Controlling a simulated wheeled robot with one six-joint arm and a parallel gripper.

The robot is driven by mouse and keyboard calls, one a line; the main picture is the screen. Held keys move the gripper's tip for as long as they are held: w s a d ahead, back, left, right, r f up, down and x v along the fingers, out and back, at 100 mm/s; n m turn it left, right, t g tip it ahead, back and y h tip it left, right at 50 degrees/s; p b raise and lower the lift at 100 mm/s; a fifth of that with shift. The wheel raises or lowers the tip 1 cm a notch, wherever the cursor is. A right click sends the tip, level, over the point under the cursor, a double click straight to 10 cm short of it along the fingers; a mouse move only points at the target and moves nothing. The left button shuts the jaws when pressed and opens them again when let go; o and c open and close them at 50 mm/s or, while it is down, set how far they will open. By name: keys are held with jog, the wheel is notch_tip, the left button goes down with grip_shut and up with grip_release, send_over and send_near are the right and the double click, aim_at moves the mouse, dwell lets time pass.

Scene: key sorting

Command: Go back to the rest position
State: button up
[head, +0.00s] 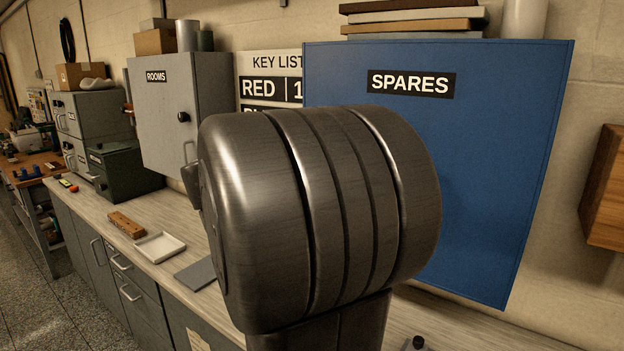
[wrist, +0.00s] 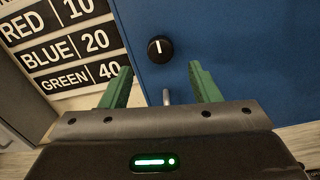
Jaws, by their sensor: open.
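My gripper (wrist: 162,88) shows in the wrist view with its two green fingers spread apart. It is open and nothing is between the fingertips. Beyond it is the blue SPARES cabinet (wrist: 230,35), with a black knob (wrist: 160,49) just past the fingers and a small metal handle (wrist: 166,97) below the knob. In the head view the same blue cabinet (head: 500,160) hangs on the wall with its door facing me. My own arm fills the middle of the head view and hides the gripper and part of the cabinet.
The KEY LIST sign (head: 268,80) is on the wall beside the grey ROOMS cabinet (head: 165,110). The counter below holds a white tray (head: 160,247), a wooden block (head: 126,224) and a dark green box (head: 120,172). A wooden box (head: 604,190) hangs at the right.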

jog(key=v, duration=0.7)
jog(key=w+d+m+b, duration=0.8)
jog(key=w+m, duration=0.3)
jog(key=m, duration=0.6)
jog(key=shift+w, duration=0.2)
dwell(0.5)
jog(key=shift+d, duration=0.2)
